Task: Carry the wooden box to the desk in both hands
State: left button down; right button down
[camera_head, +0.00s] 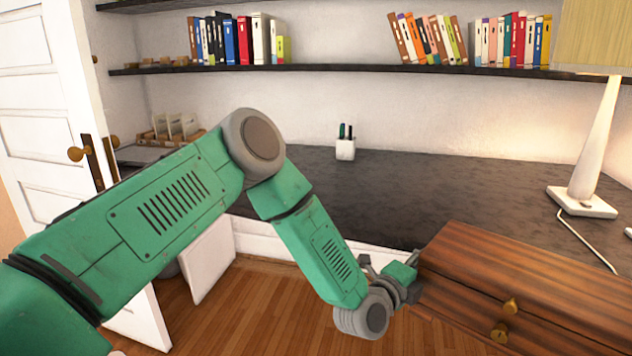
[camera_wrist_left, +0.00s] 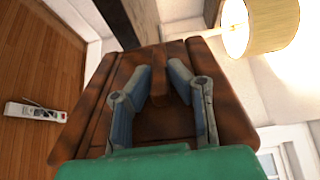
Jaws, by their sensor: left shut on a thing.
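The wooden box (camera_head: 490,255) is brown, with two drawer fronts and brass knobs, at the lower right of the head view. My left gripper (camera_head: 412,276) is at its left end, shut on it. In the left wrist view, the fingers (camera_wrist_left: 164,88) close around a raised wooden part, probably a handle, on the end of the box (camera_wrist_left: 95,105). The desk (camera_head: 420,190) is a long dark top along the back wall. The box overlaps its front edge in the picture; what bears the box is hidden. My right gripper is not in view.
A white lamp (camera_head: 592,160) stands on the desk at right, its cord trailing forward. A white pen cup (camera_head: 345,149) stands at the back. Bookshelves (camera_head: 330,67) hang above. A white door (camera_head: 45,100) stands at left. The desk's middle is clear.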

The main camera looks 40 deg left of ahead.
aim_at(381, 190)
jog(key=u, duration=0.75)
